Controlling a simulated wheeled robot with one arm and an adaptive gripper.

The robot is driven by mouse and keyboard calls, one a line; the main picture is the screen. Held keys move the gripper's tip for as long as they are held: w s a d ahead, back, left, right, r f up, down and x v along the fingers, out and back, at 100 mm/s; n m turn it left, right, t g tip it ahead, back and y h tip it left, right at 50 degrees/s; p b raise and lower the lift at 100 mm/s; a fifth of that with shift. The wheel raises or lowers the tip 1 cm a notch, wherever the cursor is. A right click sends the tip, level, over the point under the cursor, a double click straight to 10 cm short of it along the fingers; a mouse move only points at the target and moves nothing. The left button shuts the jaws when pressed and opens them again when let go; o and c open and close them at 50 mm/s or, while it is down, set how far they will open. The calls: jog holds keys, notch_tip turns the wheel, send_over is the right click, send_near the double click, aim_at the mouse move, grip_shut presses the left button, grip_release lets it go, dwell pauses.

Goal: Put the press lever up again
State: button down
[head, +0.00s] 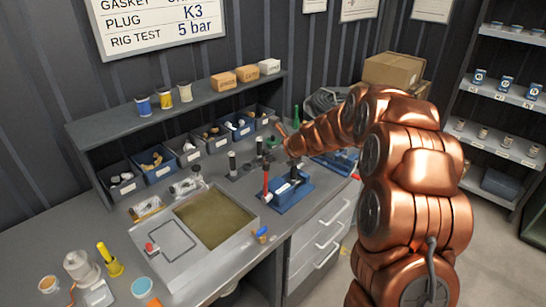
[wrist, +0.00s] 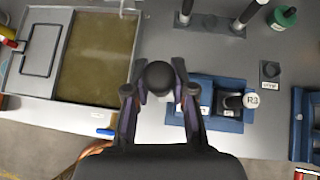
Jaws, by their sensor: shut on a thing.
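The press lever shows in the wrist view as a round black knob (wrist: 160,79); its shaft is hidden beneath the knob and my gripper. My gripper (wrist: 160,70) is shut on this knob, one finger on each side. The blue press base (wrist: 216,106) lies to the right of the knob, with a grey-and-black part marked R3 on it.
A grey tray with an olive basin (head: 212,219) lies left of the press. Upright dark posts (head: 232,165) and a green bottle (wrist: 285,17) stand behind. A shelf over small bins (head: 190,152) runs along the back. A blue-handled tool (head: 262,234) lies near the front edge.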

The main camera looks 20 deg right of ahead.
jog(key=shift+w+a, duration=0.2)
jog(key=shift+w, duration=0.1)
dwell(0.5)
jog(key=c, duration=0.9)
grip_release()
jog(key=shift+w, duration=0.15)
jog(key=shift+c, duration=0.2)
jog(key=v, duration=1.2)
jog(key=shift+r, duration=0.2)
jog(key=shift+w+a, duration=0.1)
jog(key=shift+a, duration=0.1)
